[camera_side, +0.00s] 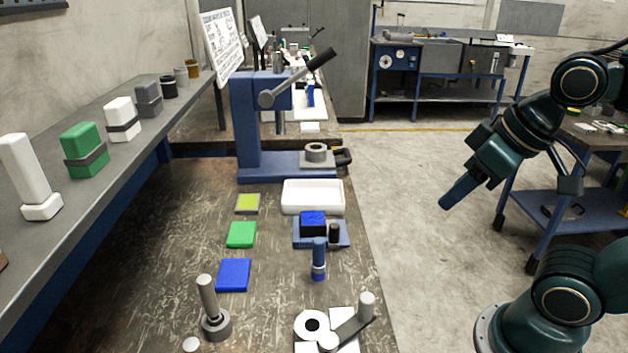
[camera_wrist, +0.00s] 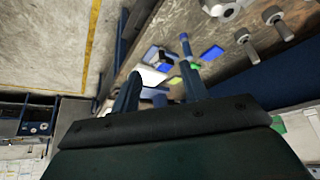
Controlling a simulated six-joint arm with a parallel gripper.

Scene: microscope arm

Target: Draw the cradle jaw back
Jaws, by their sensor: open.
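The cradle (camera_side: 340,240) is a blue base on the bench, just in front of the white tray. A bright blue block (camera_side: 312,222) sits in it. A short dark upright knob (camera_side: 334,234) stands at its right side; I cannot tell whether this is the jaw's handle. My gripper (camera_side: 449,200) is up in the air to the right of the bench, well apart from the cradle, pointing down and left. In the wrist view my gripper (camera_wrist: 160,72) is open, with two spread blue fingers and nothing between them.
The white tray (camera_side: 313,197) and a blue lever press (camera_side: 262,120) stand behind. Coloured pads, including a green one (camera_side: 241,235), lie left. A shelf (camera_side: 110,165) runs along the left. The air between gripper and bench is clear.

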